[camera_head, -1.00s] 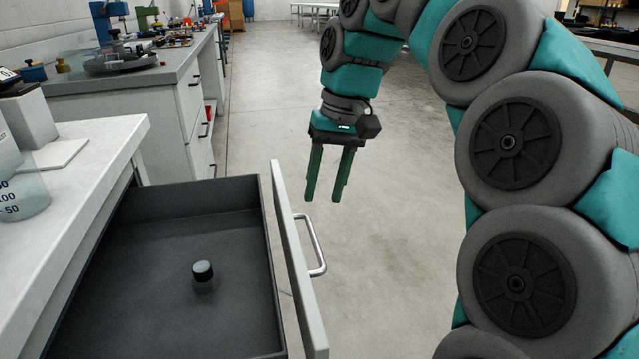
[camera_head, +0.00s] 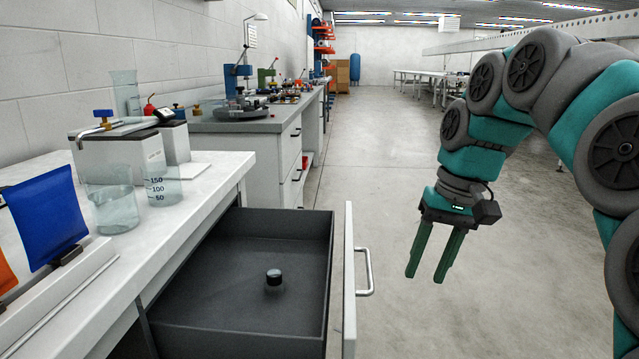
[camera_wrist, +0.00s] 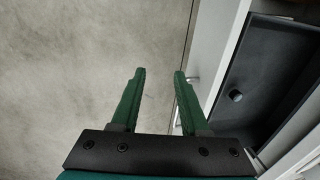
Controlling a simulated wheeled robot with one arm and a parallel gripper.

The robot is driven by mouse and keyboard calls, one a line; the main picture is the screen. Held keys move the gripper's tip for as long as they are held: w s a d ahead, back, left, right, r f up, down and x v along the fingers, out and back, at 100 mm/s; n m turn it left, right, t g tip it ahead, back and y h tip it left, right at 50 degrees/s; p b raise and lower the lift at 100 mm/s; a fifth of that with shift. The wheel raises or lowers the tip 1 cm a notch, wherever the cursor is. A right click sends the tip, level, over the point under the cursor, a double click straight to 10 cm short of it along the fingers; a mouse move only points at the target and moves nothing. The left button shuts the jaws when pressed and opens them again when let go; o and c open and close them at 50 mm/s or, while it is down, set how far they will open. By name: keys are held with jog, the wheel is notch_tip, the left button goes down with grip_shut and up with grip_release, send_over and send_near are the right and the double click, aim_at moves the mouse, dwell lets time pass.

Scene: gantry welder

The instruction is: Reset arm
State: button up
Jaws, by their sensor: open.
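My gripper (camera_head: 427,277) hangs over bare floor to the right of the open drawer, fingers pointing down. It is open, with nothing between its green fingers. It also shows in the wrist view (camera_wrist: 158,72), over the grey floor with the drawer to its right. My arm is bent in an arch at the right of the head view.
The open drawer (camera_head: 200,322) holds a small black-capped item (camera_head: 273,277). Its front has a metal handle (camera_head: 370,272) on the gripper's side. The white counter (camera_head: 100,262) carries glass beakers (camera_head: 112,208) and a blue panel (camera_head: 48,215). The floor (camera_head: 390,150) behind is clear.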

jog(key=s+a+f+g+h, duration=0.1)
jog(key=s+f, duration=0.9)
jog(key=s, duration=0.2)
jog(key=s+a+f+g+h+p, duration=0.1)
jog(key=s+f, duration=0.8)
jog(key=s, duration=0.4)
jog(key=shift+s+f+n, duration=0.25)
jog(key=shift+f+n, duration=0.15)
